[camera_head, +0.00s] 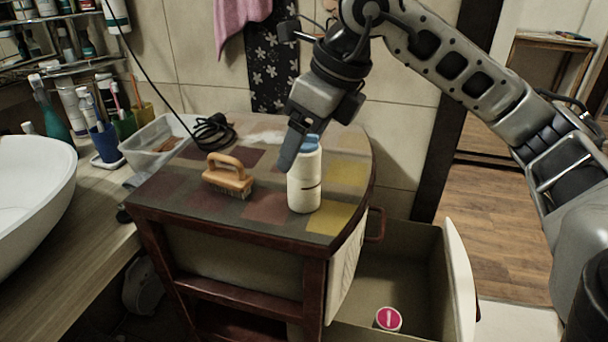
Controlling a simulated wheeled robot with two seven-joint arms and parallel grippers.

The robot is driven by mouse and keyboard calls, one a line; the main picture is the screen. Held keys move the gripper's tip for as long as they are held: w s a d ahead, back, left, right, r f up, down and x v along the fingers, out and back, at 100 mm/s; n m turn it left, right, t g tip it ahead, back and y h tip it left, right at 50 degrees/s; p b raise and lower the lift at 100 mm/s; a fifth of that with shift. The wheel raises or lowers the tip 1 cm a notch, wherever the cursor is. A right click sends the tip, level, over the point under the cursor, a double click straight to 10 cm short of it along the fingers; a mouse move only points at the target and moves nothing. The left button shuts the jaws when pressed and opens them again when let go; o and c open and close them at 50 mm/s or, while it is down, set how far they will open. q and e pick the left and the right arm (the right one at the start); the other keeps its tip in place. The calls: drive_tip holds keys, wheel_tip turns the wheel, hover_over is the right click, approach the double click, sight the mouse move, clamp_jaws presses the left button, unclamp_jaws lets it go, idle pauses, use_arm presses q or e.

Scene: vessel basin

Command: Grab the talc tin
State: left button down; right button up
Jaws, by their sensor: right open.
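A white cylindrical container with a blue cap, which looks like the talc tin (304,185), stands upright on the patchwork-topped wooden cabinet (230,217), near its right side. My right gripper (301,147) reaches down from above at the tin's top. It is open, with one dark finger in front of and left of the blue cap; the other finger is mostly hidden. I cannot tell whether it touches the tin. My left gripper is not in view.
A wooden-handled brush (228,176) lies left of the tin. Behind it are a coiled black cable (213,132) and a clear plastic tub (155,140). An open drawer (415,262) on the right holds a pink-lidded container (388,319). A white basin (35,190) is far left.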

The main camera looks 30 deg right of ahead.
drive_tip(key=shift+x, duration=1.2)
drive_tip(key=c, duration=1.2)
drive_tip(key=shift+r, duration=0.1)
